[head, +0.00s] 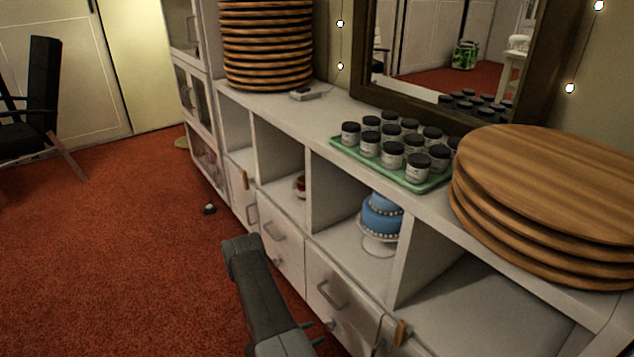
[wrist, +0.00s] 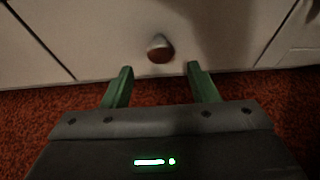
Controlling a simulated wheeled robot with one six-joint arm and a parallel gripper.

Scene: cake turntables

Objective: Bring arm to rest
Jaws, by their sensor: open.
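My gripper (wrist: 159,68) is open in the wrist view, with its two green fingers apart and nothing between them. A pale cabinet front (wrist: 95,35) is ahead of the fingertips. A small round shiny knob-like thing (wrist: 160,48) shows against that front, beyond the gap between the fingers; I cannot tell the distance. In the head view my dark grey arm (head: 262,290) is low in front of the white shelf unit (head: 290,236), beside its lower drawers. The gripper's end is mostly out of sight there.
The shelf top holds stacked round wooden boards (head: 545,195), a green tray (head: 345,148) of lidded jars, and another board stack (head: 266,45). A blue cake (head: 381,218) stands in a compartment. A small object (head: 209,209) lies on the red carpet (head: 110,265), which is mostly clear at left.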

